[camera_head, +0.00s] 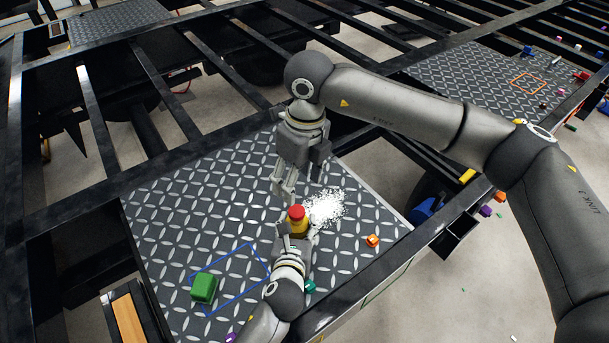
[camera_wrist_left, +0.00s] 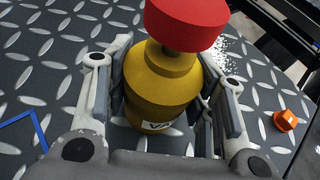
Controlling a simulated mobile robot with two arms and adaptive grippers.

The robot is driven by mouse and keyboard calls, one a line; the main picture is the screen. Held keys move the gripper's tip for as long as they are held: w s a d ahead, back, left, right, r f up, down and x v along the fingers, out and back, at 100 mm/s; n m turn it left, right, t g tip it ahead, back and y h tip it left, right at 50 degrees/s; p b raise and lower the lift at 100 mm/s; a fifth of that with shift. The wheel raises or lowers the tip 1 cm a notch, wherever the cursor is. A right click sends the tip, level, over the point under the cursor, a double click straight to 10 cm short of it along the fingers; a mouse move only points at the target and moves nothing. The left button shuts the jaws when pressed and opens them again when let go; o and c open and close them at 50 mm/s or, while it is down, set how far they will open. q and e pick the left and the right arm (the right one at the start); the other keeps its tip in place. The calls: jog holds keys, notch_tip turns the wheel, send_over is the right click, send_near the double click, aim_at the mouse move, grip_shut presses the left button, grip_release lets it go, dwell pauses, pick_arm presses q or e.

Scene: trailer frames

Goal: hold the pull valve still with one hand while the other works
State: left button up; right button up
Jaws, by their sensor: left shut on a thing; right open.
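The pull valve (camera_head: 298,221) has a yellow body and a red knob on top. It stands upright on the diamond-plate deck (camera_head: 180,240). My left gripper (camera_head: 297,238) is shut around its yellow body. In the left wrist view the valve (camera_wrist_left: 160,85) sits between the two fingers of my left gripper (camera_wrist_left: 160,115), with a white label low on its front and the red knob above the fingers. My right gripper (camera_head: 297,190) is open and empty, pointing down, a little behind and above the red knob.
A patch of white specks (camera_head: 325,206) lies beside the valve. A green block (camera_head: 204,287) sits at the blue outline (camera_head: 238,300) on the left. An orange piece (camera_head: 372,240) lies to the right, also in the left wrist view (camera_wrist_left: 285,120). Open frame gaps surround the deck.

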aim_at(297, 209)
jog(key=f+n, duration=0.2)
jog(key=f, duration=0.2)
jog(key=f+n, duration=0.2)
jog(key=f, duration=0.1)
jog(key=f+n, duration=0.3)
jog(key=f, duration=0.1)
jog(key=shift+w+a+f+y, duration=0.2)
jog(key=shift+a+f+y, duration=0.1)
jog(key=shift+y, duration=0.1)
jog(key=shift+c, duration=0.2)
jog(key=c, duration=1.1)
jog(key=shift+o, duration=0.2)
jog(key=shift+r, duration=1)
jog(key=o, duration=1.1)
jog(key=shift+c, duration=0.2)
